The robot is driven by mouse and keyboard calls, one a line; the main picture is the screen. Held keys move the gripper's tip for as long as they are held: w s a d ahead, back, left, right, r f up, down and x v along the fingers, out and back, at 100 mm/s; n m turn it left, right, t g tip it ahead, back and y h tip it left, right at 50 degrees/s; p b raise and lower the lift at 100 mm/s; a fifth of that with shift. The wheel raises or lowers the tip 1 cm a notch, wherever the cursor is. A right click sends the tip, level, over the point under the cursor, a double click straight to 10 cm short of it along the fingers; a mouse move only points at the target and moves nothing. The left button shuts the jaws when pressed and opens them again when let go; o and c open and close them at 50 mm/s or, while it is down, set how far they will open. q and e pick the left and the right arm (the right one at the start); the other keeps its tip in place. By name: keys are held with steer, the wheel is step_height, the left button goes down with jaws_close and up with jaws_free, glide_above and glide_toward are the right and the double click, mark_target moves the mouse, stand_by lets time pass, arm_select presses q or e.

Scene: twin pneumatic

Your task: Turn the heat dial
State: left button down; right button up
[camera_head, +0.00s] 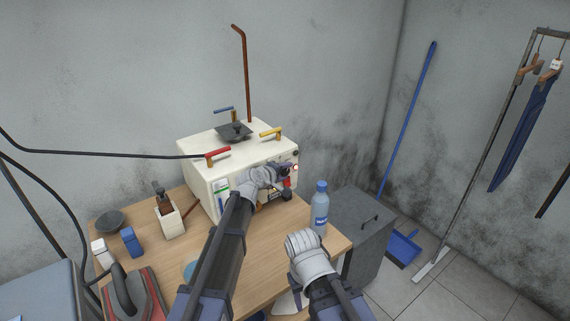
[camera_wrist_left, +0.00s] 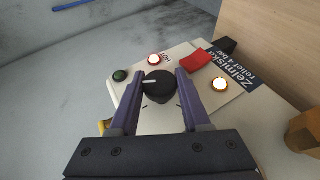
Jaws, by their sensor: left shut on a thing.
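The heat dial (camera_wrist_left: 158,84) is a black round knob with a white pointer line, on the front panel of the cream boiler (camera_head: 205,180). In the left wrist view its pointer lies roughly level, toward the left. My left gripper (camera_head: 286,170) is at the upper right of the boiler's front, and its two purple fingers stand on either side of the dial, shut on it. The gripper hides most of the dial in the head view. My right arm shows at the lower middle, in front of the table, but its fingers are not visible.
A green button (camera_wrist_left: 121,75), a red-ringed lit button (camera_wrist_left: 154,59) and a glowing lamp (camera_wrist_left: 220,84) sit near the dial. A water bottle (camera_head: 320,208) stands right of the boiler. An iron (camera_head: 135,293) stands at the table's front left.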

mark_target(283, 171)
arm_select(q)
steer(key=shift+g+y+p, duration=0.5)
steer(key=shift+y+p, duration=0.1)
steer(key=shift+p, duration=0.2)
steer(key=shift+c, duration=2)
jaws_free()
steer(key=p+v, duration=0.4)
steer(key=v, duration=0.3)
steer(key=shift+r, duration=0.1)
steer(key=shift+s+a+r, duration=0.15)
steer(key=shift+s, duration=0.15)
